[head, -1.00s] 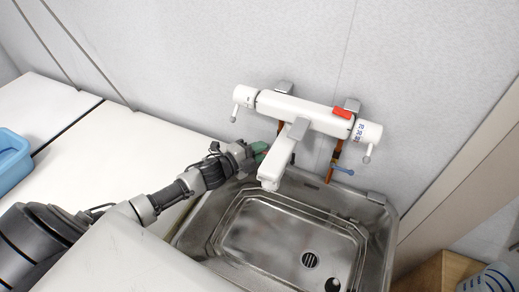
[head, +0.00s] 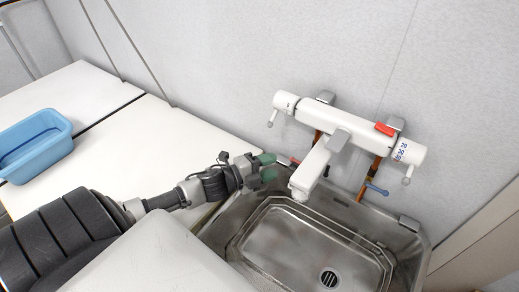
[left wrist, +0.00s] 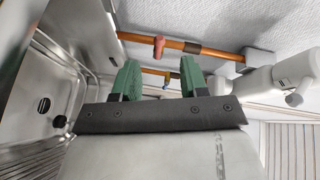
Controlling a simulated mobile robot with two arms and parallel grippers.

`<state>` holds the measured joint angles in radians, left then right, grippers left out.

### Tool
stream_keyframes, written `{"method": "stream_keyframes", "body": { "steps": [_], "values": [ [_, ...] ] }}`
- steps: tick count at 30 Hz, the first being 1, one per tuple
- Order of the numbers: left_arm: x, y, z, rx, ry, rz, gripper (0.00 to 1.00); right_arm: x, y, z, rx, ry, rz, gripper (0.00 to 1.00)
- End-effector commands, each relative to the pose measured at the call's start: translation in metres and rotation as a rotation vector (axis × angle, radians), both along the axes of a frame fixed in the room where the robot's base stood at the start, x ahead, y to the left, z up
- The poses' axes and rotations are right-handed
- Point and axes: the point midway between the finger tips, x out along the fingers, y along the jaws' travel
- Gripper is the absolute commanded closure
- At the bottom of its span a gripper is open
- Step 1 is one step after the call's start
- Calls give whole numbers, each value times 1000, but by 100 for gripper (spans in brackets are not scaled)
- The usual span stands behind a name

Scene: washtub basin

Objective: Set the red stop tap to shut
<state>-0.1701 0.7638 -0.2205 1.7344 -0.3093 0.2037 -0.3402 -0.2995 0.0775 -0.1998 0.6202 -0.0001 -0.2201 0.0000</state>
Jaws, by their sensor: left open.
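The red stop tap (left wrist: 159,45) shows in the left wrist view on a copper pipe, beyond and between my fingertips. Its handle is seen nearly end-on, so I cannot tell its angle surely. In the head view only a small red bit (head: 295,161) shows at the wall, left of the spout. My left gripper (head: 268,167) is open and empty at the basin's back left corner, its green fingers apart. In the left wrist view the fingers (left wrist: 160,80) stand short of the tap, not touching it. My right gripper is out of view.
The white mixer tap (head: 345,125), with a red piece on top, overhangs the basin (head: 225,235); its spout is close right of my gripper. A blue-handled tap (head: 377,190) is on the right pipe. A blue tub (head: 35,145) sits on the white counter (head: 150,140).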

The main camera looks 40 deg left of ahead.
Motion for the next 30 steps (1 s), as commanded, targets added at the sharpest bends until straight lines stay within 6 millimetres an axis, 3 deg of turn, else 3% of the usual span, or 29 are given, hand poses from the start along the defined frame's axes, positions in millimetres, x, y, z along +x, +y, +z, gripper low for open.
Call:
{"method": "stream_keyframes", "body": {
  "steps": [3,9,30],
  "values": [
    [-15,7,-1,0,2,1,56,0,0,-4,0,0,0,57],
    [-27,13,2,0,0,1,56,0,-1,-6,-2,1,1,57],
    [-29,14,9,0,-1,0,56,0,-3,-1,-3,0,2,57]
  ]
}}
